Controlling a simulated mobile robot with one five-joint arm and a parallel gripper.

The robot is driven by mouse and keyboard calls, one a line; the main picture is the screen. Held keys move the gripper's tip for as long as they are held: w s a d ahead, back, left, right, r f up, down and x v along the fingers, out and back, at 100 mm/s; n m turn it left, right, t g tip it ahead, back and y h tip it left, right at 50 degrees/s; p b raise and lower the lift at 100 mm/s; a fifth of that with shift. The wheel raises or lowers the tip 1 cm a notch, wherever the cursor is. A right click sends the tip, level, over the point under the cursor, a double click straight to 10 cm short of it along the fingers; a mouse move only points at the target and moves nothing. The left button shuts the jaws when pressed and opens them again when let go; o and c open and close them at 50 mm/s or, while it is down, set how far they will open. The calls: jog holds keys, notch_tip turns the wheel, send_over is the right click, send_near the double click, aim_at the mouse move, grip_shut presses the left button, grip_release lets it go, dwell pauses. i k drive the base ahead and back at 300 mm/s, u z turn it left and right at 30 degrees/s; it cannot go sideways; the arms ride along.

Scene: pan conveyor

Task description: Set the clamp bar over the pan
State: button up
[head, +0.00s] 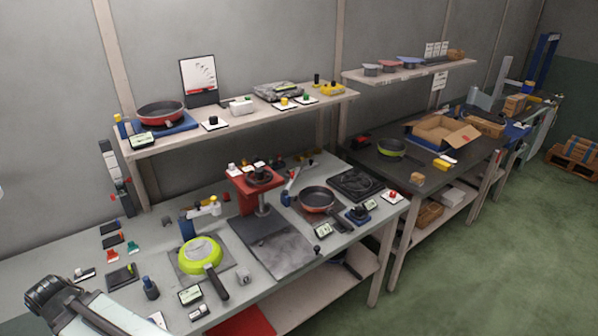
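A lime-green pan (200,255) lies bottom-up on a grey plate on the near workbench, its dark handle pointing to the lower right. Just behind it stands a small fixture (205,209) with a blue post and a pale arm; I cannot tell for sure whether this is the clamp bar. A red-rimmed dark pan (317,200) lies further right, with a blue upright lever fixture (291,186) beside it. Part of my arm shows at the lower left, well left of the lime-green pan. My gripper's fingers do not show.
A red press-like stand (254,187) and a dark grey plate (272,245) are right of the lime-green pan. A small display (190,295) and a dark-blue bottle-like item (150,288) stand in front. The shelf (240,122) above holds another red pan (160,112).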

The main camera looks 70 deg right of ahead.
aim_at(293, 174)
jog(key=z, duration=0.05)
jog(key=k, duration=1.55)
jog(key=z, duration=0.5)
jog(key=i, duration=0.8)
jog(key=u, duration=0.1)
